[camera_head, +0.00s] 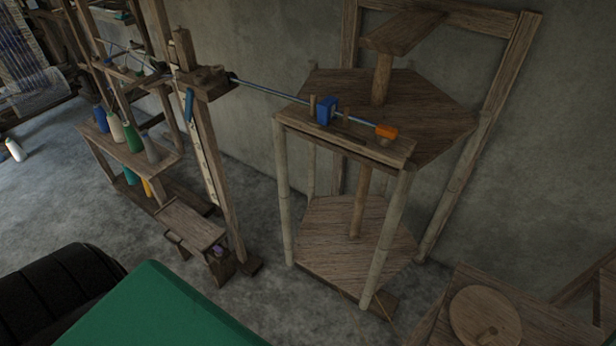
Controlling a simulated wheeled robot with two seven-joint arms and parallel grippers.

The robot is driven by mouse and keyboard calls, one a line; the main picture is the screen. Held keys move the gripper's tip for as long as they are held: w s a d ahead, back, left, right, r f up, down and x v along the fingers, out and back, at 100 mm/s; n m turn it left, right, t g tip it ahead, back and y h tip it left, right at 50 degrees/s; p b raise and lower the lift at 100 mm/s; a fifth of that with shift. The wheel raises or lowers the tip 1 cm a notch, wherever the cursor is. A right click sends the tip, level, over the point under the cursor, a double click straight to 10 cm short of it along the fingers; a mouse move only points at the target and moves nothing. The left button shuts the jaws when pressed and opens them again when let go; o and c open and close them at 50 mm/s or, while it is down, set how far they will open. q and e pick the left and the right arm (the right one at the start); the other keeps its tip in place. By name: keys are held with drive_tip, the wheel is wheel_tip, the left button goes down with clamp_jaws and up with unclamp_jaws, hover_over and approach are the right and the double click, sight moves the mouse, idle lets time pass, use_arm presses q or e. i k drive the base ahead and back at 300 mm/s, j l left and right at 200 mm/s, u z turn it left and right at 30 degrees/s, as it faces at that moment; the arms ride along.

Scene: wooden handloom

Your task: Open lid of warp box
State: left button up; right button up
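A round wooden disc (485,318) with a small knob-like piece near its lower edge lies flat on a wooden top (540,318) at the lower right. It looks like a lid on a box, but I cannot tell for sure that this is the warp box. The bottom edge of the picture cuts off this piece, so its front and sides are hidden. No gap shows under the disc. Neither of my grippers is in view.
A tall wooden stand (345,240) with a blue block (325,110) and an orange block (386,131) fills the middle.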

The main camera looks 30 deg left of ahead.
sight(192, 228)
drive_tip(key=u, duration=2.2)
drive_tip(key=i+j+z, duration=0.35)
drive_tip(key=i+j, duration=0.05)
drive_tip(key=i, duration=0.1)
